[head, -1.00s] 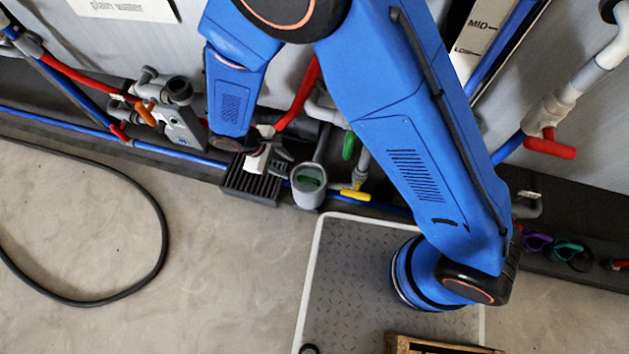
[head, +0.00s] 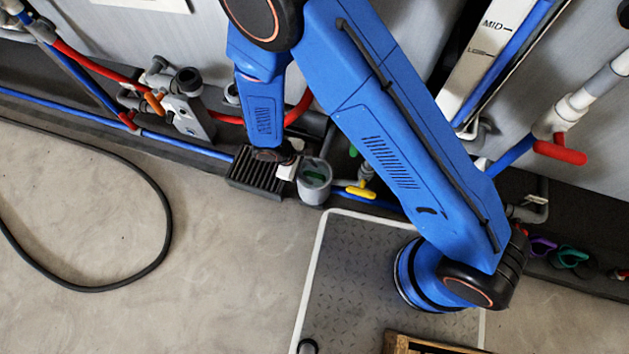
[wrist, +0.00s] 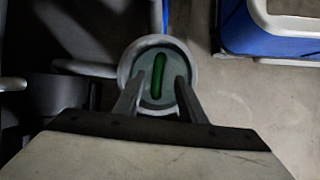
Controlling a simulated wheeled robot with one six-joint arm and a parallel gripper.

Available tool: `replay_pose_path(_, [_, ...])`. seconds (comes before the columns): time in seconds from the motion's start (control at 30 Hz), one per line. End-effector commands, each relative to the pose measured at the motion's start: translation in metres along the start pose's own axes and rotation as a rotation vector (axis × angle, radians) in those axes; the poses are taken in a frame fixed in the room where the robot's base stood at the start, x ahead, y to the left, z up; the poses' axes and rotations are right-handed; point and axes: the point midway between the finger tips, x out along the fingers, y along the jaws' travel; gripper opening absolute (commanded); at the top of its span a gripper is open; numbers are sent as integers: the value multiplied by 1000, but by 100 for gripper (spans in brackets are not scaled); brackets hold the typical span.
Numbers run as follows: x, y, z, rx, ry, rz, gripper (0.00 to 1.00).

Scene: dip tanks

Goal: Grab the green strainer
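The green strainer (wrist: 158,76) shows as a narrow green bar inside a round grey cup (wrist: 190,62) in the wrist view. In the head view the cup (head: 315,191) stands by the foot of the wall, with a bit of the green strainer (head: 316,175) showing in its mouth. My gripper (wrist: 155,88) is open, with its two fingers apart at the cup's near side, one on each side of the green bar's lower end. I cannot tell whether they touch it. In the head view my gripper is mostly hidden beside the cup.
A black slotted grate (head: 257,176) lies left of the cup. A yellow valve handle (head: 361,191) is close on its right. Pipes and red handles (head: 560,152) line the tank wall. A metal plate (head: 350,255) and open floor lie in front.

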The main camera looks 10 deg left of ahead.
Motion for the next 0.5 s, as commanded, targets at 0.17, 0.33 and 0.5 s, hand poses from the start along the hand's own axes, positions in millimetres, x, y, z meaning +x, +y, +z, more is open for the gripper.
replay_pose_path(0.17, [26, 4, 0, 0, -3, -2, 37])
replay_pose_path(0.33, [42, 4, 0, 0, -2, -1, 37])
replay_pose_path(0.5, [45, 4, -1, 1, 0, -1, 37])
